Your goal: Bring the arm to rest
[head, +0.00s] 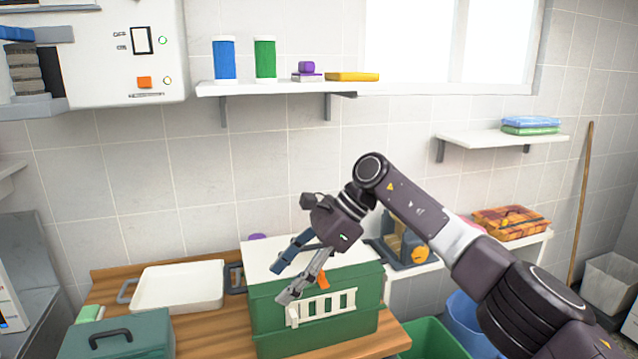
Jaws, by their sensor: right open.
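My right arm comes in from the lower right and reaches toward the middle. Its gripper (284,283) is open and appears empty. It hangs in front of a green crate (350,315) with a white top (268,250) and a white slatted grille on its front. The fingers point down and to the left, and they hide part of the crate's front and top. I cannot tell whether a fingertip touches the crate. My left gripper is not in view.
A white tray (180,287) and a dark green box (118,335) with a handle stand on the wooden counter (215,329). A green bin (432,340) and a blue bin (468,312) are below at right. A wall shelf (275,87) holds containers. Free space lies above the counter.

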